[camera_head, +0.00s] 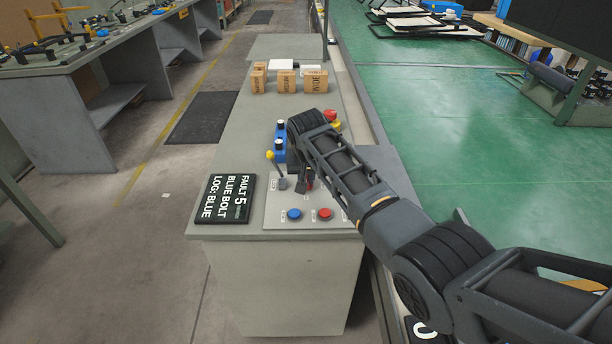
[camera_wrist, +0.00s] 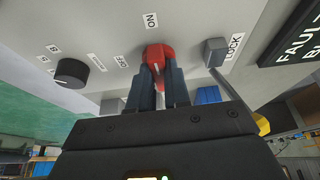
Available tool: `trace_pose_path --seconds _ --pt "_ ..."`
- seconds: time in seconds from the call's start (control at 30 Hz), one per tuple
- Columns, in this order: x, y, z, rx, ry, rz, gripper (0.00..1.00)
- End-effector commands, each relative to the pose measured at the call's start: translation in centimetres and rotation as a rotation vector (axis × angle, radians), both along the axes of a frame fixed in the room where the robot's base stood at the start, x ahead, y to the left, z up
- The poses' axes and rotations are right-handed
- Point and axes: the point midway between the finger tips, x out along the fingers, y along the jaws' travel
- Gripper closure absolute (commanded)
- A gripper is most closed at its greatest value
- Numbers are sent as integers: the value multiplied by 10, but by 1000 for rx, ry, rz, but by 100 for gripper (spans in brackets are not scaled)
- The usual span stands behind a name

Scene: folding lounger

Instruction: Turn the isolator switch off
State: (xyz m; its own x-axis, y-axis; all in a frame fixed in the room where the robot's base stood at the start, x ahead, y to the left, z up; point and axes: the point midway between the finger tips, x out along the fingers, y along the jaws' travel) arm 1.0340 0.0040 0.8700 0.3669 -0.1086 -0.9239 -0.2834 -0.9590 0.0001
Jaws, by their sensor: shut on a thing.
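The red isolator switch (camera_wrist: 158,52) sits on the grey panel in the wrist view, with an ON label above it and an OFF label to its left. My gripper (camera_wrist: 160,80) has its two dark fingers closed on either side of the red handle, touching it. The fingers hide part of the handle, so I cannot tell exactly which label it points to. In the head view my gripper (camera_head: 305,187) is down at the panel, and only a little red shows beside the fingers.
A lever with a yellow knob (camera_head: 270,155) stands close left of my gripper; its base (camera_wrist: 214,52) is beside a LOCK label. Blue (camera_head: 294,214) and red (camera_head: 325,214) buttons lie in front.

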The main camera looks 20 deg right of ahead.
Motion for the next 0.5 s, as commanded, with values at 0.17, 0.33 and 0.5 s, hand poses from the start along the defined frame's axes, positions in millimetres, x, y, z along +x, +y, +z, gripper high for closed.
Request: trace_pose_path --seconds 0.17,0.33,0.5 --pt "0 -1 0 1 0 77 100" --pt "0 -3 0 1 -1 205 100" --pt "0 -4 0 2 -2 363 100"
